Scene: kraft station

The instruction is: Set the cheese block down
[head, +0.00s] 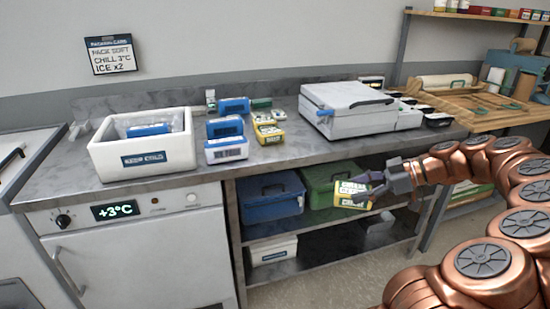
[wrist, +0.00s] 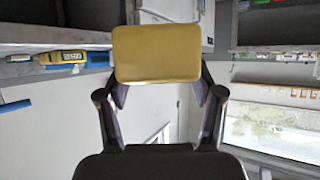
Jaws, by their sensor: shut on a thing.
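The cheese block (head: 353,194) is a yellow block with a white and green label. My gripper (head: 372,186) is shut on it and holds it in the air in front of the counter, below the level of the worktop. In the wrist view the plain yellow face of the cheese block (wrist: 157,54) shows between the two fingers of my gripper (wrist: 160,85). The steel counter (head: 290,158) stands behind it, with open shelves underneath.
A white foam box (head: 143,160) with a blue pack inside stands at the counter's left. Several blue and yellow packs, including a blue one (head: 226,150), stand right of it. A grey machine (head: 345,108) is further right. Blue (head: 270,200) and green (head: 318,186) crates fill the upper shelf.

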